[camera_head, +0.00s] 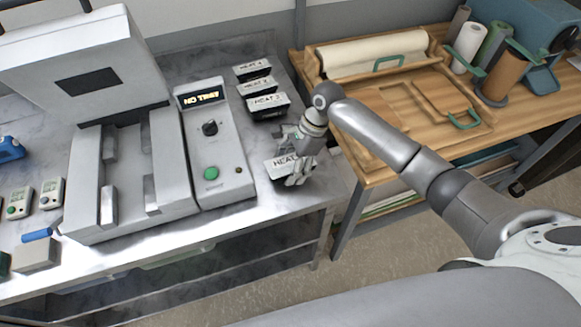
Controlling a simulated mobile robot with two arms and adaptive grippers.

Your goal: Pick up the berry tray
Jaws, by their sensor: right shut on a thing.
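No tray marked as berry can be read in the head view. My right gripper (298,177) is shut on a small tray with a white lid lettered "HEAT" (281,165), near the front right edge of the metal bench. The fingers cover the right part of its lettering. I cannot tell whether this tray touches the bench. Three similar black trays with white "HEAT" lids (267,102) stand in a row behind it. My left gripper is not in view.
A grey machine with a lit display (200,97) and green button stands left of the held tray. A wooden bench (362,172) with a paper roll (372,57) and wooden boards is on the right. A gap separates the benches. Small devices (50,194) lie at far left.

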